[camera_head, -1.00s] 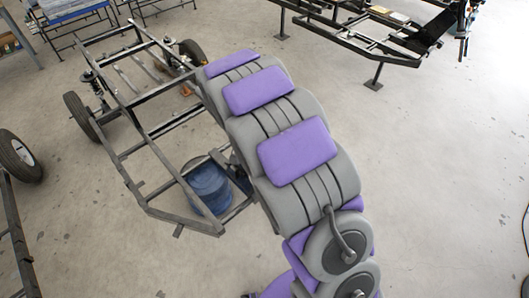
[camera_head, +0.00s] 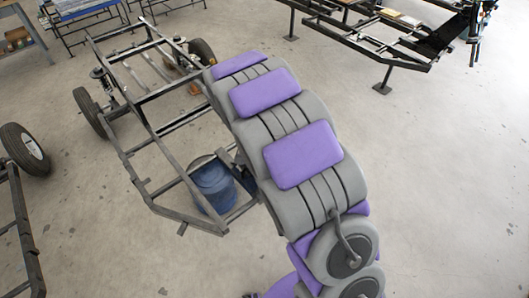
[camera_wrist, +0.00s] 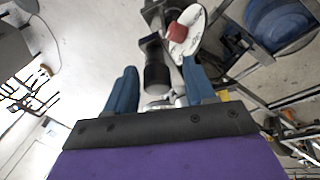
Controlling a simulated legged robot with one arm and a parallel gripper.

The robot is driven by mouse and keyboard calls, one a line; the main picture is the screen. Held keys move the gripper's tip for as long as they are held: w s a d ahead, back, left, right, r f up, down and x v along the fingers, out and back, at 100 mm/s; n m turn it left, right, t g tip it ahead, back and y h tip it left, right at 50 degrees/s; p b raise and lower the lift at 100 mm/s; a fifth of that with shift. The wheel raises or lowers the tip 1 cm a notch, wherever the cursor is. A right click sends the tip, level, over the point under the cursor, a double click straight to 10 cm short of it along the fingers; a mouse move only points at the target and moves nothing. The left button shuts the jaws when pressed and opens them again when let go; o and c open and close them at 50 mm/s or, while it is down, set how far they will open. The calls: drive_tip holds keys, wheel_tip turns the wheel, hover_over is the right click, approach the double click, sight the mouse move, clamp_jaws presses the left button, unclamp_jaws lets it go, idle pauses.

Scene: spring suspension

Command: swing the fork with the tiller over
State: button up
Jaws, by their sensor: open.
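My gripper (camera_wrist: 158,66) shows in the wrist view with its two blue fingers spread apart. A dark cylinder (camera_wrist: 157,72) lies in the picture between the fingers; it may be part of the tiller, but I cannot tell. I see no clear contact with either finger. Above and right of it is a pale oval plate (camera_wrist: 192,28) with a red piece (camera_wrist: 177,33). I cannot make out the fork for certain. In the head view my grey and purple arm hides the gripper and the spot where it works.
A dark metal chassis (camera_head: 150,130) with wheels stands left of my arm. A blue drum (camera_head: 213,187) is inside its near end, also in the wrist view (camera_wrist: 280,22). Another frame (camera_head: 350,40) stands at the back right. The floor (camera_head: 440,170) at right is clear.

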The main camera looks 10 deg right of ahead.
drive_tip(key=p+v, duration=0.3)
drive_tip(key=v, duration=1.4)
drive_tip(key=shift+a, duration=0.25)
drive_tip(key=shift+r, duration=0.1)
drive_tip(key=s+d+r+n+g+y, duration=0.15)
drive_tip(key=s+d, duration=0.35)
drive_tip(key=s, duration=0.7)
drive_tip(key=s+d+r+n+y, duration=0.1)
drive_tip(key=s+d+r, duration=0.2)
drive_tip(key=s+d, duration=0.55)
drive_tip(key=s+a+f+n, duration=0.1)
drive_tip(key=s, duration=0.6)
drive_tip(key=s+a+f+y, duration=0.1)
drive_tip(key=s+a, duration=0.1)
drive_tip(key=s, duration=0.5)
drive_tip(key=shift+a+f+n, duration=0.3)
drive_tip(key=shift+n, duration=0.05)
drive_tip(key=shift+g+y, duration=0.25)
